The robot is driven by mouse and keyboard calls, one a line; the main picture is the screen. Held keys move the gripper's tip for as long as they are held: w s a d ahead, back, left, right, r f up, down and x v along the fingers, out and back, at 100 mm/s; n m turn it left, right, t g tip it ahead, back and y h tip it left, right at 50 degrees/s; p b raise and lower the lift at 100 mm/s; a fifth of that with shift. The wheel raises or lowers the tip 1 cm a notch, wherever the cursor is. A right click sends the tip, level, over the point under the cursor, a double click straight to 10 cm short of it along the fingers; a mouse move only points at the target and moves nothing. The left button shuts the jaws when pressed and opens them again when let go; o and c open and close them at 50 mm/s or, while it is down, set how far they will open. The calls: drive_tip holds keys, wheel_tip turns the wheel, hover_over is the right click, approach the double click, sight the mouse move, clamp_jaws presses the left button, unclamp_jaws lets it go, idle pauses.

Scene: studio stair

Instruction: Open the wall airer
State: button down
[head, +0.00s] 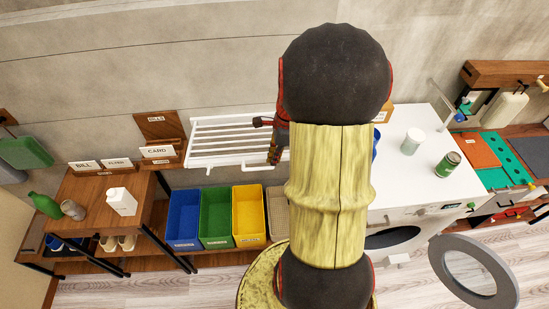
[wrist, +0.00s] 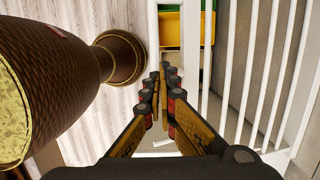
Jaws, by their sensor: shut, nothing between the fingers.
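The wall airer (head: 230,124) is a white slatted rack on the wall left of my arm, above the coloured bins. A white bar with a small handle (head: 240,167) runs along its lower front edge. My gripper (head: 274,155) is at the airer's right end, partly hidden by my arm in the head view. In the wrist view my gripper (wrist: 164,75) is shut and empty, its fingertips close to the white end rails of the airer (wrist: 190,45). Whether they touch a rail, I cannot tell. More white slats run down the right side of that view.
Blue (head: 183,222), green (head: 216,222) and yellow (head: 249,220) bins stand below the airer. A wooden bench (head: 88,190) with bottles is at left. A white washing machine (head: 405,185) is at right, its round door (head: 448,270) swung out over the floor.

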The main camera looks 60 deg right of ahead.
wheel_tip(320, 180, down, 7)
drive_tip(key=s+a+t+h+b, duration=0.1)
drive_tip(key=b, duration=0.5)
drive_tip(key=p+v, duration=0.3)
drive_tip(key=v, duration=1.1)
drive_tip(key=shift+s+a, duration=0.35)
drive_tip(key=shift+a, duration=0.2)
